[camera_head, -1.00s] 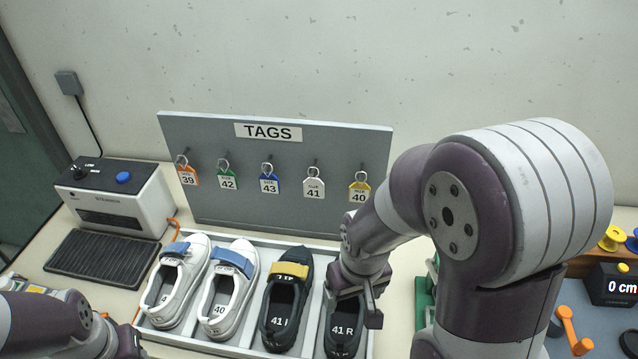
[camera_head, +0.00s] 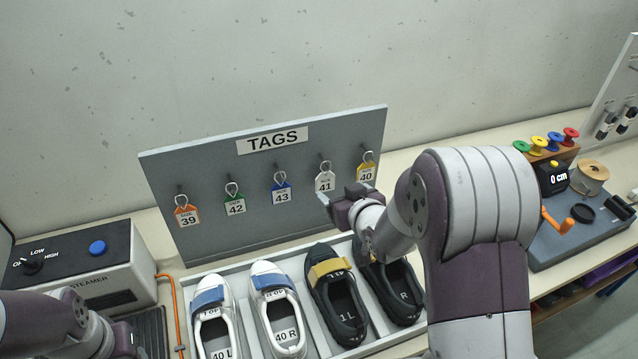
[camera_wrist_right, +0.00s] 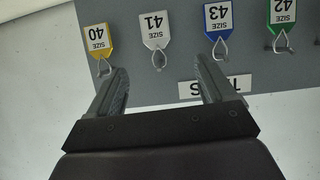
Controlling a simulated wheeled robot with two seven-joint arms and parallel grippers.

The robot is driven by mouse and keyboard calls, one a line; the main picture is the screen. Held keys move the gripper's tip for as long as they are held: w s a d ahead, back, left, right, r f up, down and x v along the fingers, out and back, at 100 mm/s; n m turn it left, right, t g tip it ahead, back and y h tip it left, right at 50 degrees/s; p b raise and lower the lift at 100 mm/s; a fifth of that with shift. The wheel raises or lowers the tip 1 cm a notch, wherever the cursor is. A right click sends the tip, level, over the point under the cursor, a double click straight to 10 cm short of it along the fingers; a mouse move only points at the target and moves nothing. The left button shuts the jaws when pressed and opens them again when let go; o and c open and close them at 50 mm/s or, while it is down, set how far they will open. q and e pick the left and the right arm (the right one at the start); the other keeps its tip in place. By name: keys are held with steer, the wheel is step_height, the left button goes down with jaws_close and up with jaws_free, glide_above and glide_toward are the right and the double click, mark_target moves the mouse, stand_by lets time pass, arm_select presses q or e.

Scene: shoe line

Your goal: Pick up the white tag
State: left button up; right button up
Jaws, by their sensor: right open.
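The white tag (camera_head: 325,181), marked size 41, hangs by a metal ring on the grey TAGS board between the blue 43 tag (camera_head: 281,191) and the yellow 40 tag (camera_head: 366,172). In the right wrist view the white tag (camera_wrist_right: 154,31) appears upside down, beyond and between the open fingers. My right gripper (camera_head: 340,196) is just in front of the board near the white tag; in the wrist view its fingers (camera_wrist_right: 162,75) are apart and empty. My left arm shows at the lower left, but its gripper's jaws do not show clearly.
A green 42 tag (camera_head: 235,203) and an orange 39 tag (camera_head: 187,215) hang further left. A tray (camera_head: 255,350) of white and black shoes lies below the board. A steamer (camera_head: 85,262) stands at left, and spools and a counter (camera_head: 553,178) at right.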

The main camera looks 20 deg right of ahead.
mark_target(326, 174)
steer(key=x, duration=0.2)
steer(key=p+x, duration=0.1)
steer(key=x, duration=0.2)
steer(key=r+p+x, duration=0.1)
steer(key=x, duration=0.1)
steer(key=shift+w+d+f, duration=0.2)
steer(key=shift+w+d, duration=0.1)
steer(key=shift+w, duration=0.3)
steer(key=p+x, duration=0.2)
steer(key=x, duration=0.2)
steer(key=shift+w+d+f, duration=0.1)
steer(key=shift+w+d, duration=0.05)
steer(key=shift+w, duration=0.1)
steer(key=shift+w+f, duration=0.1)
steer(key=shift+w, duration=0.05)
steer(key=c, duration=0.7)
steer(key=shift+t, duration=0.3)
steer(key=c, duration=0.4)
arm_select(q)
steer(key=r, duration=0.1)
steer(key=d+r, duration=0.1)
steer(key=r, duration=0.2)
steer(key=shift+s+d, duration=0.2)
steer(key=shift+d, duration=0.05)
arm_select(e)
steer(key=shift+o, duration=0.2)
